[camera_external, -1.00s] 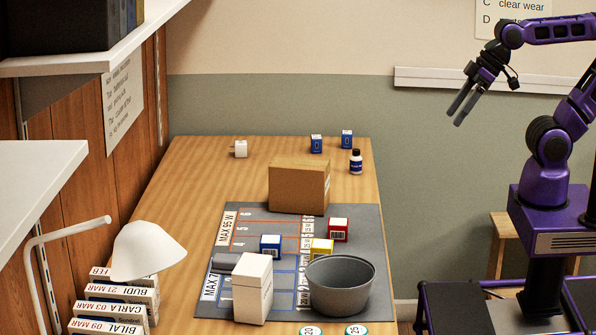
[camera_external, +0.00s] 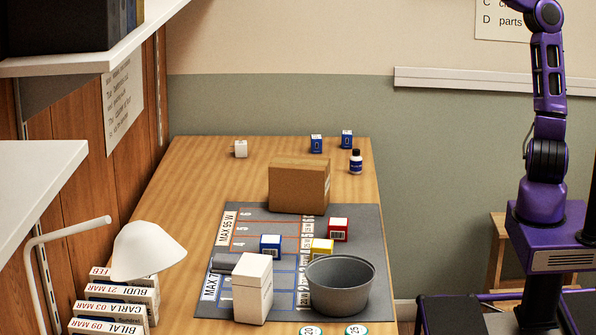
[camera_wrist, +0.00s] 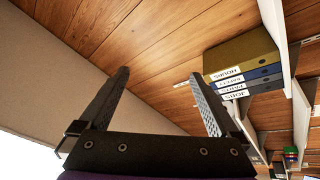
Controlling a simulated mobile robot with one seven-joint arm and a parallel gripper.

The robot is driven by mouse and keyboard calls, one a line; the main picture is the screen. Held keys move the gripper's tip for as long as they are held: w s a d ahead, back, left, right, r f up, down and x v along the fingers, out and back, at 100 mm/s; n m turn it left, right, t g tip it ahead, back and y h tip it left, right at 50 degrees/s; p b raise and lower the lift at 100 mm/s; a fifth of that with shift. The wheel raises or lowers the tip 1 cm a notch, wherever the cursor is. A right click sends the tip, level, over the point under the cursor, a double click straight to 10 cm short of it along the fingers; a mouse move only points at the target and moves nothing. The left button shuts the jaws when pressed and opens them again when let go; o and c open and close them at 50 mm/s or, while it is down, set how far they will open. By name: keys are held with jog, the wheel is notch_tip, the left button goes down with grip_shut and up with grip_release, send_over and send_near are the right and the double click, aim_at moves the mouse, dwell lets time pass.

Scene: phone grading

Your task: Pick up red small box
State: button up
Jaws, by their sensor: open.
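A cardboard box (camera_external: 298,187) stands behind the red box. A yellow box (camera_external: 321,248), a grey bowl (camera_external: 340,286), a blue box (camera_external: 270,245) and a tall white box (camera_external: 252,289) surround it. A bottle (camera_external: 356,162) stands farther back. Binders (camera_wrist: 243,75) are on a shelf.

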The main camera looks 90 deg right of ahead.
jog(key=s+a+r+n+t+y+b, duration=0.1)
jog(key=s+a+r+n+y, duration=0.15)
jog(key=a+r+n, duration=0.65)
jog(key=w+d+f+m+g+h, duration=0.2)
jog(key=w+f+m+g+h, duration=0.25)
jog(key=f, duration=0.75)
jog(key=w+d+f+m+g+h, duration=0.25)
jog(key=w+f+m, duration=0.3)
jog(key=f, duration=0.65)
jog(key=w+d+f+m+g+h, duration=0.2)
jog(key=w+f+m+g+h, duration=0.3)
jog(key=f, duration=0.7)
jog(key=m+g+y+p, duration=0.1)
jog(key=m+g+y, duration=0.5)
jog(key=g, duration=0.5)
send_over(338, 222)
notch_tip(338, 222, down, 33)
notch_tip(338, 222, down, 11)
jog(key=shift+w+r+b, duration=0.1)
jog(key=shift+r+b, duration=0.05)
jog(key=shift+b, duration=0.7)
jog(key=shift+d+f+b, duration=0.1)
jog(key=shift+f+b, duration=0.5)
jog(key=shift+f, duration=2.45)
jog(key=c, duration=1.5)
